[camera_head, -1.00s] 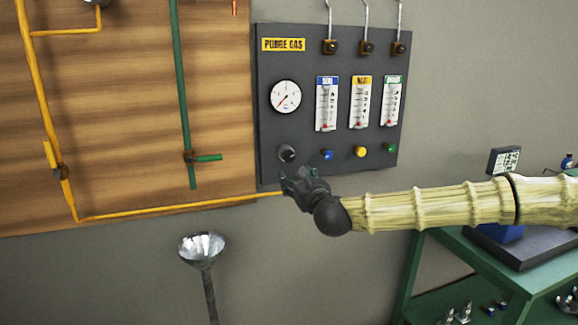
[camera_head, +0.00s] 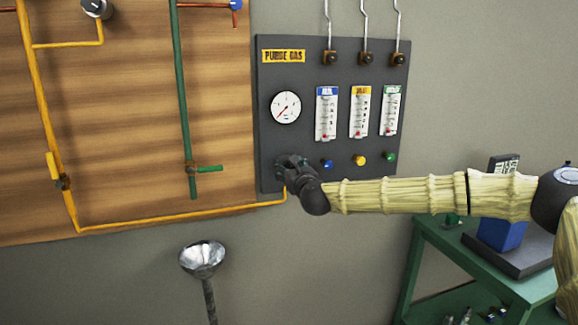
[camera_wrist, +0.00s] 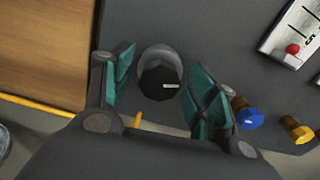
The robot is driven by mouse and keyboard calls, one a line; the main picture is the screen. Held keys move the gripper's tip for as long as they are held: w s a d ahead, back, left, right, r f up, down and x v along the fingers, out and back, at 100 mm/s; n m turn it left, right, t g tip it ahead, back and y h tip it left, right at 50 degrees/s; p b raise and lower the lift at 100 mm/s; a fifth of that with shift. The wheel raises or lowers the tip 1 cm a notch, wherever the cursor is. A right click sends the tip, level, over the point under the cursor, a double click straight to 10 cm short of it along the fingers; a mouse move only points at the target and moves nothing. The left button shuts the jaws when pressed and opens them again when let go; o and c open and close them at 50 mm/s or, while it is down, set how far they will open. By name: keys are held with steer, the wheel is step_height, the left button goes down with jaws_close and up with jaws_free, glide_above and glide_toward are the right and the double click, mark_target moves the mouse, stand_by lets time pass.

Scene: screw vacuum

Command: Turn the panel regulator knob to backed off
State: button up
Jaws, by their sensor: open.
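The panel regulator knob (camera_wrist: 158,80) is black with a white pointer mark and a grey collar behind it. In the wrist view it sits between the two teal-padded fingers of my gripper (camera_wrist: 160,90), which are open with a gap on each side. The mark points right in that view. In the head view my gripper (camera_head: 284,168) is at the lower left of the dark purge gas panel (camera_head: 300,60) and hides the knob. The round gauge (camera_head: 286,107) above has its red needle pointing to the lower left.
Blue (camera_head: 327,163), yellow (camera_head: 359,160) and green (camera_head: 390,156) knobs sit to the right under three flow meters. The blue knob is close to my right finger in the wrist view. A yellow pipe (camera_head: 180,217) runs at the panel's lower left. A green bench (camera_head: 470,255) stands at the lower right.

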steer(key=shift+w, duration=0.2)
steer(key=c, duration=1.1)
steer(key=shift+o, duration=0.2)
steer(key=shift+n+b, duration=0.3)
